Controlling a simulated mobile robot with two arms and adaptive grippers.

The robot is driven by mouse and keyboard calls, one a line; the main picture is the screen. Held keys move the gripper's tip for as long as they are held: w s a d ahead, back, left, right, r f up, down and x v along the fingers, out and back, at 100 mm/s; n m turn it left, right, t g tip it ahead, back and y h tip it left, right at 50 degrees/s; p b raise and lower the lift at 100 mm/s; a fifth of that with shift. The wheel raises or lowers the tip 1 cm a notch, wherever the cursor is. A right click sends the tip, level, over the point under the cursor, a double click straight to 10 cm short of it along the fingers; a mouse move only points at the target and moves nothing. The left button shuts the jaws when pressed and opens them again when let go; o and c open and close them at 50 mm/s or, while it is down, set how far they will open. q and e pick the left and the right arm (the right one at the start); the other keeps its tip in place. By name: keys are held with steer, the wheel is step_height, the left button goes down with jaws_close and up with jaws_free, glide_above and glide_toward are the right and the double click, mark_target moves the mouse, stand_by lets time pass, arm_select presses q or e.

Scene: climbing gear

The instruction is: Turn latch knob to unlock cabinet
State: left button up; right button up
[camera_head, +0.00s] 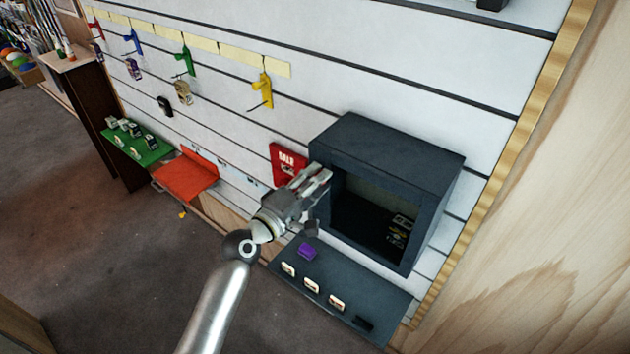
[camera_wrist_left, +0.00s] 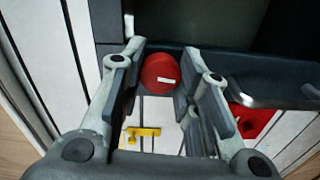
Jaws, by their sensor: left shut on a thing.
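The dark grey cabinet (camera_head: 390,150) is mounted on the slatted wall, with its interior visible through the front. My left gripper (camera_head: 318,182) is at the left edge of its front. In the left wrist view, a round red knob (camera_wrist_left: 160,74) with a white mark sits on the cabinet's dark frame (camera_wrist_left: 110,22). The fingers of my left gripper (camera_wrist_left: 160,80) are shut on the knob, one on each side. In the head view the gripper hides the knob. My right gripper is in neither view.
A red sale sign (camera_head: 288,160) is left of the cabinet. Below is a dark shelf (camera_head: 385,300) with a purple item (camera_head: 307,251) and several small cards. Orange (camera_head: 185,177) and green (camera_head: 150,155) shelves stand further left. A grey bar (camera_wrist_left: 270,94) shows near the fingers.

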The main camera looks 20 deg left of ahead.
arm_select(q)
steer(key=shift+n, duration=0.6)
steer(key=o, duration=1)
steer(key=shift+o, duration=0.2)
steer(key=shift+s, duration=0.1)
steer(key=v, duration=1.1)
steer(key=shift+s+a, duration=0.15)
steer(key=shift+s, duration=0.25)
steer(key=shift+f, duration=0.1)
